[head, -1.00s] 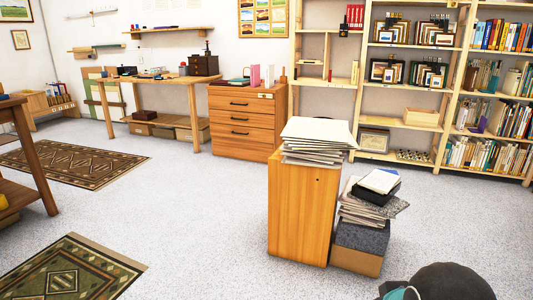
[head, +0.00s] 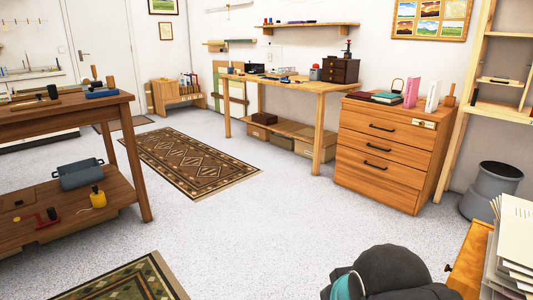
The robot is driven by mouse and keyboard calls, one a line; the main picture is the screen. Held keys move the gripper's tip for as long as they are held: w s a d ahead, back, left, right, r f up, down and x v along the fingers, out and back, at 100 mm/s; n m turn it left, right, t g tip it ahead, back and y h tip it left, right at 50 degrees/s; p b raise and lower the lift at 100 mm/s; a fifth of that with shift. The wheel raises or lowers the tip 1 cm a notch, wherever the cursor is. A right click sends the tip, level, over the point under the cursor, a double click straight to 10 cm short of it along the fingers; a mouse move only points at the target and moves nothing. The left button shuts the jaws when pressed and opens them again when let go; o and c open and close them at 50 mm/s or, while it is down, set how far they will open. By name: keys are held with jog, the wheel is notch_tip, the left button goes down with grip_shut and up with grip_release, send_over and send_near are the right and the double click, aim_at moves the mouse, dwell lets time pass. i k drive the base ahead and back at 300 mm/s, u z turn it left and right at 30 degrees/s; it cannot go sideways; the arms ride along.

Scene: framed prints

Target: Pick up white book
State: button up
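A slim white book (head: 433,95) stands upright on top of the wooden drawer cabinet (head: 385,150), near its right side. A pink book (head: 411,92) stands upright just to its left. A dark rounded part of my own arm with a teal band shows at the bottom right, in front of and well below the cabinet top. My gripper's fingers do not show.
A pile of papers (head: 515,235) on a wooden cabinet stands close at the right edge. A grey bin (head: 491,190) is right of the drawer cabinet. A workbench (head: 120,110) is at left. The floor between is open, with patterned rugs (head: 190,163).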

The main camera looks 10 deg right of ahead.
aim_at(435, 89)
jog(key=u, duration=0.1)
jog(key=i, duration=2.2)
jog(key=z, duration=0.55)
jog(key=i, duration=2.2)
jog(key=z, duration=1.6)
jog(key=i, duration=1.05)
jog(key=z, duration=0.4)
